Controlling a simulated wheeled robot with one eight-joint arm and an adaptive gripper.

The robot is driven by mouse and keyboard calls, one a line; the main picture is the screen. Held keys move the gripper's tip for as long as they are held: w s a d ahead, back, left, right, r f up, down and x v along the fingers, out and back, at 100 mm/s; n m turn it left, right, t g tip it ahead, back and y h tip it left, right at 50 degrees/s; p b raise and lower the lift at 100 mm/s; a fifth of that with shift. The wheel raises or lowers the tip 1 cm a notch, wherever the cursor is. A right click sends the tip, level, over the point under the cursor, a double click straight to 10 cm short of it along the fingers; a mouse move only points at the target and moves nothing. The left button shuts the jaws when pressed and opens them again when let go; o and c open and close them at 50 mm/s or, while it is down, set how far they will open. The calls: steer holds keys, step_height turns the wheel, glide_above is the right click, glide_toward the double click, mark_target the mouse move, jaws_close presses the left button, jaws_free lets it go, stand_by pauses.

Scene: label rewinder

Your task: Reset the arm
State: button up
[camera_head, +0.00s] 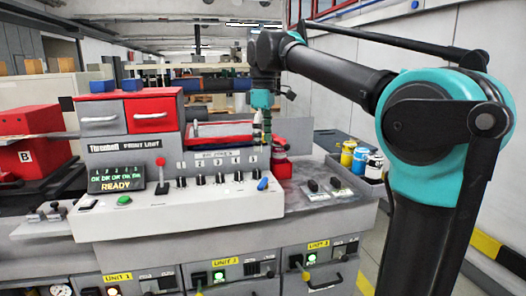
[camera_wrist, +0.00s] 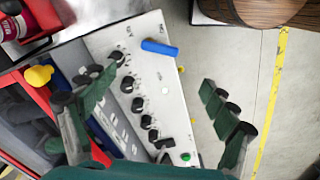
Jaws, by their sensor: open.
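My arm reaches in from the right in the head view and bends down at the machine. My gripper (camera_head: 264,125) hangs there, small in the picture, above the right end of the control panel (camera_head: 150,222). In the wrist view my gripper (camera_wrist: 160,77) has its green and black fingers wide apart. Nothing shows held between them. The panel with its row of black knobs (camera_wrist: 139,104) lies beneath and beyond the fingers. A blue lever (camera_wrist: 160,48) at the panel's end also shows in the head view (camera_head: 262,184).
The print unit has a red drawer (camera_head: 152,112) and a lit READY display (camera_head: 116,180). A red container (camera_head: 281,166) stands close to my gripper. Several paint cans (camera_head: 360,160) stand right of the machine. Open floor (camera_wrist: 225,50) lies beside the panel.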

stand_by(0.3)
steer(key=d+f+m, duration=0.1)
steer(key=d+f, duration=0.1)
steer(key=f, duration=0.1)
steer(key=d+f+m, duration=0.1)
steer(key=d+f, duration=0.1)
steer(key=f, duration=0.2)
steer(key=d+f+m+t, duration=0.1)
steer(key=d+f+m, duration=0.1)
steer(key=f, duration=0.1)
steer(key=shift+w+d+f, duration=0.1)
steer(key=shift+w+f, duration=0.1)
steer(key=shift+f, duration=0.15)
steer(key=s+d+f+m+t, duration=0.1)
steer(key=s+d+f+m, duration=0.2)
steer(key=f, duration=0.6)
steer(key=s+d+f+m+t, duration=0.1)
steer(key=s+d+f+m, duration=0.3)
steer(key=s+d+f, duration=0.3)
steer(key=s+d+f+m+t, duration=0.1)
steer(key=s+d+f+m, duration=0.3)
steer(key=f, duration=0.9)
steer(key=s+d, duration=0.1)
steer(key=s, duration=0.2)
steer(key=shift+s+d, duration=0.25)
steer(key=shift+s, duration=0.05)
steer(key=shift+f, duration=0.1)
